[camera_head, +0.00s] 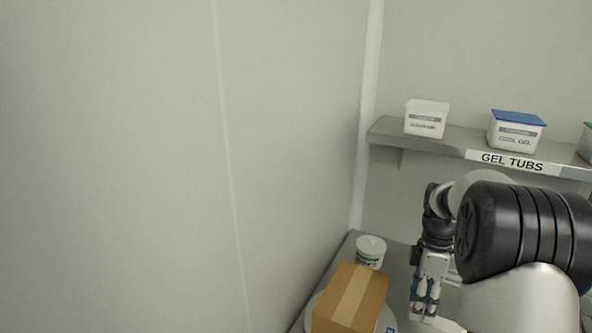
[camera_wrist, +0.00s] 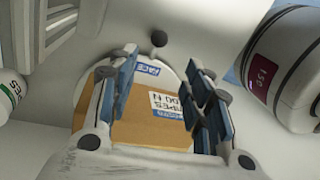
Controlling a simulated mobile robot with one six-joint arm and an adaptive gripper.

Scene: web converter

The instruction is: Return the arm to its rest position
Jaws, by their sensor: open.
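My gripper (camera_head: 424,300) hangs down at the right in the head view, to the right of a brown taped cardboard box (camera_head: 350,297). In the wrist view, the fingers of my gripper (camera_wrist: 160,105) stand apart with nothing held between them. Part of the box (camera_wrist: 148,130) with a printed label shows beyond the fingers. My arm comes in from the right edge of the head view. It hides part of the counter and the wall below the shelf.
The box sits on a round pale base (camera_head: 388,320) on a grey counter (camera_head: 398,262). A white tub (camera_head: 370,252) stands behind the box. A shelf labelled GEL TUBS (camera_head: 450,142) holds a white tub (camera_head: 426,118) and a blue-lidded tub (camera_head: 516,131). A bare wall fills the left.

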